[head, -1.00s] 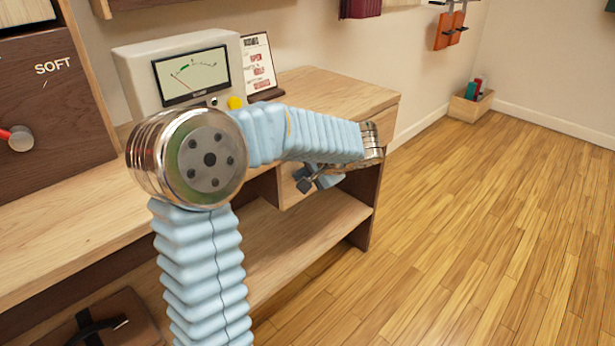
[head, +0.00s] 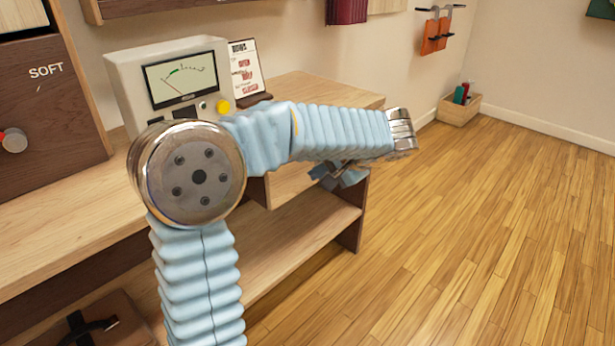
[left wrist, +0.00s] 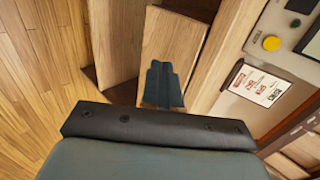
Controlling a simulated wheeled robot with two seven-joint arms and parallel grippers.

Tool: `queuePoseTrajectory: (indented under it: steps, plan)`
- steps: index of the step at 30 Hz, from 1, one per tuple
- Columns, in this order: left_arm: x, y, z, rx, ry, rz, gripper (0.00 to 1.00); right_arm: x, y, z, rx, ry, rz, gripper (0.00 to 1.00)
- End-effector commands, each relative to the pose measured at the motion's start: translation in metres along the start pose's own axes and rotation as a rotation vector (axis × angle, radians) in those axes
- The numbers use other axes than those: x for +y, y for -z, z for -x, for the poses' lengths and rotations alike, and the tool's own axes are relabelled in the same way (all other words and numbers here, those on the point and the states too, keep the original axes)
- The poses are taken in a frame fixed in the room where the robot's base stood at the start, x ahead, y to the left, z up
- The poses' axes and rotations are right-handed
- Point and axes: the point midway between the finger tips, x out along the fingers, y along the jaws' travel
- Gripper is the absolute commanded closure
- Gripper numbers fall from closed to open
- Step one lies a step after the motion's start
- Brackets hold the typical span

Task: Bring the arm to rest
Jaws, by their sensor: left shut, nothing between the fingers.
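My left arm, in pale blue ribbed sleeves with metal joints, comes up from the bottom of the head view and bends to the right in front of the wooden bench (head: 330,90). My left gripper (head: 340,180) hangs below the wrist near the bench's right end, partly hidden by the forearm. In the left wrist view the gripper fingers (left wrist: 162,88) are together with nothing between them, in front of the bench's wood. My right gripper is not in either view.
A meter box (head: 150,75) with a yellow button and a printed card (head: 246,68) stand on the bench. A dark box (head: 40,95) marked SOFT is at the left. A small wooden bin (head: 458,110) sits by the far wall. The floor (head: 450,230) at the right is clear.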

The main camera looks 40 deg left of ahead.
Motion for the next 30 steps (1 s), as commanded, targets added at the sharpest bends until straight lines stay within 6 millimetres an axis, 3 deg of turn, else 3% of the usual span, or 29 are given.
queuePoseTrajectory:
  steps: [4,12,14,16,17,20,23,26,30]
  plan:
    - [0.0,0.0,0.017,0.001,-0.001,0.0,1.0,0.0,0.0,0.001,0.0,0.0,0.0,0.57]
    - [0.002,0.0,0.022,0.0,-0.002,-0.003,1.0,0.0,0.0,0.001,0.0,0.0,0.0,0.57]
    - [0.008,0.003,0.019,0.003,-0.014,-0.018,1.0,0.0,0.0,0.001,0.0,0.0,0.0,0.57]
    - [0.028,0.009,0.011,0.011,-0.052,-0.058,1.0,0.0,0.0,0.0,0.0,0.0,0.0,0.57]
    - [0.042,0.012,0.005,0.018,-0.078,-0.083,1.0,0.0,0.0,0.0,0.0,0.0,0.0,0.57]
    - [0.106,0.023,-0.019,0.042,-0.212,-0.188,1.0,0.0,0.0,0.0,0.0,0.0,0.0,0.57]
    - [0.19,0.023,-0.044,0.062,-0.405,-0.285,1.0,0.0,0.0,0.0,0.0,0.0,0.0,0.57]
    - [0.276,0.008,-0.063,0.067,-0.62,-0.334,1.0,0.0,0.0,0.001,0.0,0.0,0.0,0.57]
    - [0.393,-0.034,-0.078,0.046,-0.94,-0.283,1.0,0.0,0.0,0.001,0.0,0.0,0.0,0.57]
